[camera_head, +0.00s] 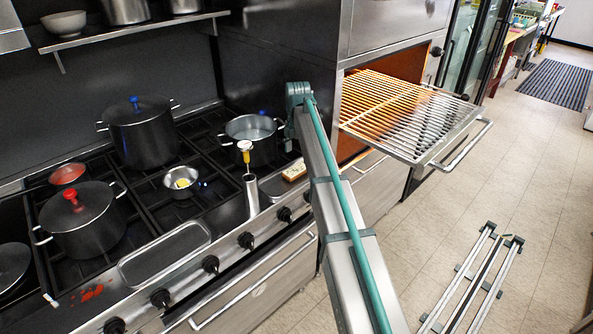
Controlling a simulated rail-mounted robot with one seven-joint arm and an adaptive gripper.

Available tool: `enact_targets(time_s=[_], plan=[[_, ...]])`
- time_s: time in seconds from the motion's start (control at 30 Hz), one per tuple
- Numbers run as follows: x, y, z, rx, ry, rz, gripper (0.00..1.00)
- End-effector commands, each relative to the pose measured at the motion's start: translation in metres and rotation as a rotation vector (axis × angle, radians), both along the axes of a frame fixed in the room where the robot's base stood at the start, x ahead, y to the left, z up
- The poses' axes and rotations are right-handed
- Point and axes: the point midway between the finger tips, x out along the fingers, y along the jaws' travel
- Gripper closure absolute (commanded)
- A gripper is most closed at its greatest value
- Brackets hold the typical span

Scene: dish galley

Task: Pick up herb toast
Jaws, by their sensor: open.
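A small tan and whitish piece (294,171) lies at the right end of the stove top, close beside my arm. It may be the herb toast, but it is too small to tell, and my arm may hide part of it. No other thing in view looks clearly like toast. My arm rises from the bottom of the view to a teal joint near the pot at the back right of the stove. My gripper does not show.
A steaming pot (251,137), a small pan (181,182), a metal cylinder (251,195) and lidded dark pots (141,131) stand on the stove. A wire rack (411,113) juts from the open oven at right.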

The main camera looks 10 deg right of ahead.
Motion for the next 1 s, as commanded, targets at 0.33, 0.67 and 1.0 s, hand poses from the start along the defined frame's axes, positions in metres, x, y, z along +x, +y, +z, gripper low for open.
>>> enact_targets(time_s=[0.33,0.67,1.0], plan=[[0.0,0.001,-0.022,0.0,0.0,-0.001,0.16],[0.0,0.002,-0.06,0.0,0.0,-0.002,0.16],[0.001,0.002,-0.063,0.0,-0.001,-0.002,0.32]])
